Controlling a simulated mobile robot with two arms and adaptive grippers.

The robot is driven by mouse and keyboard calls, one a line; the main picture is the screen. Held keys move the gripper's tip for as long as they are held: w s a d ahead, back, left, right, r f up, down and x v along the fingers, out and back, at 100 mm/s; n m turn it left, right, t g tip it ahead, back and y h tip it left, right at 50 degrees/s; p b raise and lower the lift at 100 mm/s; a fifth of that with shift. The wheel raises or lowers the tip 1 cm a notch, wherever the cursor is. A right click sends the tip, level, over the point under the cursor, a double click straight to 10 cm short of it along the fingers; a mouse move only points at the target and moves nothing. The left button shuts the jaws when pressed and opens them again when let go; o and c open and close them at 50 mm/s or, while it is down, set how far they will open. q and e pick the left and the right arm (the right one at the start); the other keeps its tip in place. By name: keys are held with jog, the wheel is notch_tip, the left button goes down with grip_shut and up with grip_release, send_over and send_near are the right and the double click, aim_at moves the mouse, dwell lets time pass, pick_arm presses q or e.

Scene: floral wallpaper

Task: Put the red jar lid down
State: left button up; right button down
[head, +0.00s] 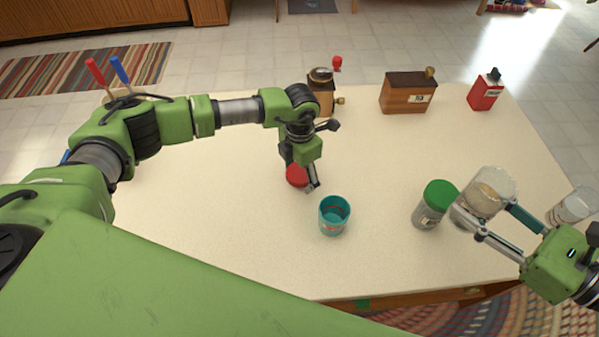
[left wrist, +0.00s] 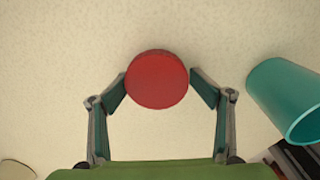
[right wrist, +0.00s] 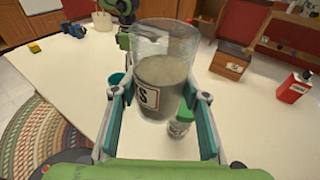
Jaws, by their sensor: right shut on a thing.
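The round red jar lid (head: 296,175) is at the middle of the table, under my left gripper (head: 308,188). In the left wrist view the lid (left wrist: 157,79) lies flat between the fingertips of my left gripper (left wrist: 159,80). The fingers are spread about as wide as the lid, with a thin gap at the right; it seems to rest on the table. My right gripper (right wrist: 160,107) is shut on a clear glass jar (right wrist: 165,75) with grey contents and a label with an S. This jar (head: 488,190) has no lid on it.
A teal cup (head: 334,216) stands just right of the lid. A green-lidded jar (head: 434,204) stands beside the held jar. A clear glass (head: 572,206) is at the right edge. A grinder, a wooden box (head: 407,93) and a red tin (head: 485,92) stand at the back.

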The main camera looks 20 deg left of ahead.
aim_at(300, 173)
pick_arm(q)
jog(key=shift+a+f, duration=0.1)
jog(key=shift+f, duration=0.1)
pick_arm(e)
jog(key=shift+w+f, duration=0.1)
pick_arm(q)
jog(key=shift+r, duration=0.1)
jog(key=shift+r, duration=0.1)
jog(key=shift+r+p, duration=0.6)
pick_arm(e)
jog(key=shift+r, duration=0.65)
pick_arm(q)
notch_tip(300, 173, up, 12)
jog(key=b, duration=0.2)
pick_arm(e)
jog(key=shift+f, duration=0.95)
